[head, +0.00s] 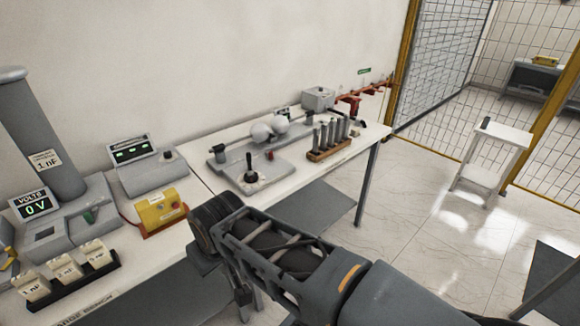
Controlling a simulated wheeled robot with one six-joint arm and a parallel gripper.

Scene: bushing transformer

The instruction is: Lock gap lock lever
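A grey sphere-gap device with two pale spheres (269,129) stands on the white table at the centre. On its front plate stands a black-knobbed lever (250,172), roughly upright. A small red part (270,155) sits right of it, near the spheres. I cannot tell which of these is the gap lock lever, or whether it is locked. My dark arm reaches in from the lower right and ends in front of the table, apart from the device. My gripper (242,298) shows only as a dark, partly hidden shape below the arm; its fingers are unclear.
A wooden rack (329,153) of grey rods stands right of the device. A white stool (490,158) stands on open floor at right, near a yellow-framed mesh fence (447,62).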

